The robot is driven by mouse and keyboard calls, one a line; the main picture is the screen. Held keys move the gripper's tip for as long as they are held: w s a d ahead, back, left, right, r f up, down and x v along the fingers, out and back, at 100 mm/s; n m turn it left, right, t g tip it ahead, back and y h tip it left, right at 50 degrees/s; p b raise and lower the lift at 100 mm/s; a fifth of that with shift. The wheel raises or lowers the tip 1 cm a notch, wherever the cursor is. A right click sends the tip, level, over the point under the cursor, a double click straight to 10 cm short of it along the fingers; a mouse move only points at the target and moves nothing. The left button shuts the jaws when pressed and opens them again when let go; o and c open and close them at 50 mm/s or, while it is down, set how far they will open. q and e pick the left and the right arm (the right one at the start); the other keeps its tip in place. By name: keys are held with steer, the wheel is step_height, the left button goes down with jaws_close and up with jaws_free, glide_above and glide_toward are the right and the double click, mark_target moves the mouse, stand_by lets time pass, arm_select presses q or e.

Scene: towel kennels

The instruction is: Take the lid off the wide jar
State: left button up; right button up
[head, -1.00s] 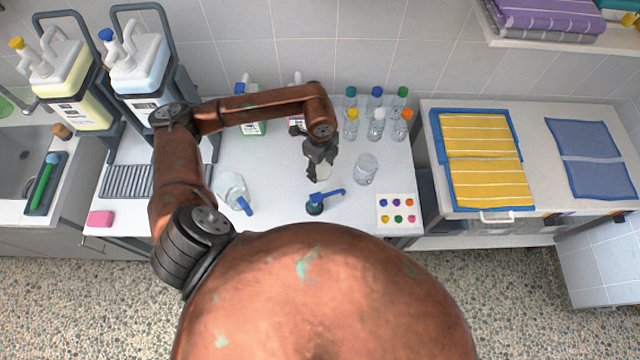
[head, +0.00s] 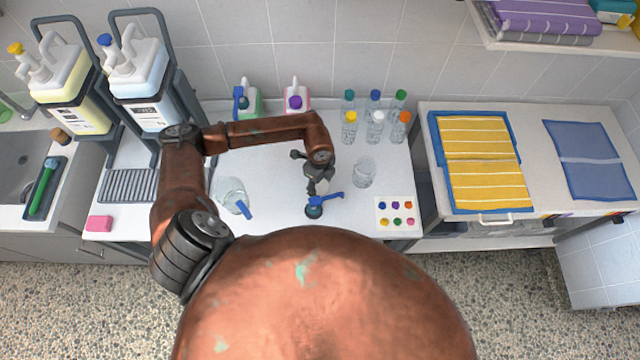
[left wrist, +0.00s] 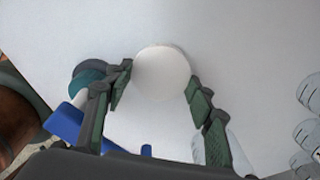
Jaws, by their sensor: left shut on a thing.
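My left gripper (head: 320,188) is shut on a round white lid (left wrist: 162,72), which sits between its two fingers in the left wrist view. The head view shows the lid low over the white worktop, mostly hidden by the gripper; I cannot tell whether it touches the surface. The wide jar (head: 364,172) is clear glass and stands upright just right of the gripper, with no lid visible on it. My right gripper is not in view.
A blue trigger head with a dark round base (head: 314,210) lies close in front of the gripper. Several capped bottles (head: 375,126) stand behind the jar. Worktop between jug and gripper is clear.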

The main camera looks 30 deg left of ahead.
mark_target(319, 187)
arm_select(q)
steer(key=shift+f, duration=0.1)
steer(key=o, duration=1.3)
steer(key=shift+c, duration=0.2)
step_height(319, 187, up, 12)
steer(key=shift+a, duration=0.1)
